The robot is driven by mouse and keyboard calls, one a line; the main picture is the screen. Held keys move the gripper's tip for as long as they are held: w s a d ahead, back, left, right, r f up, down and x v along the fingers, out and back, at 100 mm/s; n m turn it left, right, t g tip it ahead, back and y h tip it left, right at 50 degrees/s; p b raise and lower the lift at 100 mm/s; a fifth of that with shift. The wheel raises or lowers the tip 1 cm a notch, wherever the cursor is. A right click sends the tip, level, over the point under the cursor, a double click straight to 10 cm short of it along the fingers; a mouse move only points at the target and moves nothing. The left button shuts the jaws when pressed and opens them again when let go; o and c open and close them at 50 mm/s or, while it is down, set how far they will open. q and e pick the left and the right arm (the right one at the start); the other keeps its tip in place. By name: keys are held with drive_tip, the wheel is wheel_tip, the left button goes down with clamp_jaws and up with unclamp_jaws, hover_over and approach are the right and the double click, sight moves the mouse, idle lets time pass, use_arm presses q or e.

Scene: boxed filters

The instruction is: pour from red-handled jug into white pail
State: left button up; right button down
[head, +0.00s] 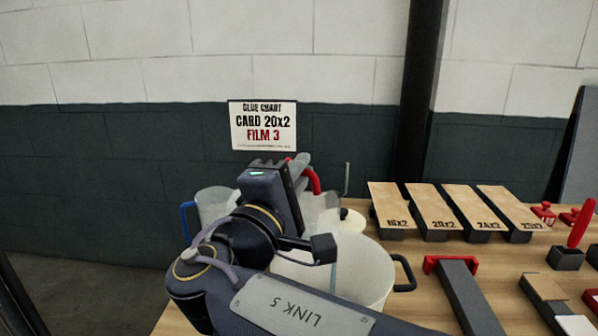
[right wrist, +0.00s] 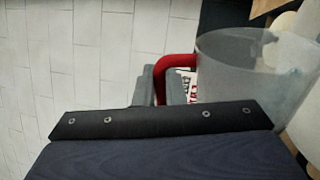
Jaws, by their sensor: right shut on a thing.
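The red-handled jug is translucent, and its red handle (head: 313,181) shows above the pail in the head view. My right gripper (head: 298,170) is shut on that handle. In the right wrist view the fingers (right wrist: 163,88) close around the red handle (right wrist: 174,62), with the clear jug body (right wrist: 245,75) to the right. No contents can be made out in it. My wrist hides much of the jug in the head view, so its tilt is hard to tell. The white pail (head: 368,268) stands on the table below, partly hidden by my right arm. My left gripper is not in view.
A blue-handled translucent jug (head: 213,203) stands left of my wrist. A black pail handle (head: 405,274) sticks out rightward. Several labelled wood-topped blocks (head: 448,205), a red-handled dark block (head: 465,295) and red-knobbed tools (head: 566,258) fill the right. A sign (head: 263,126) hangs behind.

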drive_tip(key=shift+s+d+r+m+h+b, duration=0.3)
drive_tip(key=shift+d+m+b, duration=0.25)
drive_tip(key=shift+m+b, duration=0.2)
drive_tip(key=shift+s+d+r+m+h+b, duration=0.25)
drive_tip(key=shift+d+m+b, duration=0.35)
drive_tip(key=shift+b, duration=0.25)
idle(1.1)
drive_tip(key=shift+s+d+r+m+g+h+b, duration=0.15)
drive_tip(key=shift+s+d+m+b, duration=0.15)
drive_tip(key=shift+d+m+b, duration=0.4)
drive_tip(key=shift+s+d+f+m+g+h+b, duration=0.1)
drive_tip(key=shift+s+d+m+g+b, duration=0.15)
drive_tip(key=shift+d+m+b, duration=0.55)
drive_tip(key=shift+s+d+r+m+g+h+b, duration=0.1)
drive_tip(key=shift+s+d+m+b, duration=0.15)
drive_tip(key=shift+m+b, duration=0.55)
idle(2.9)
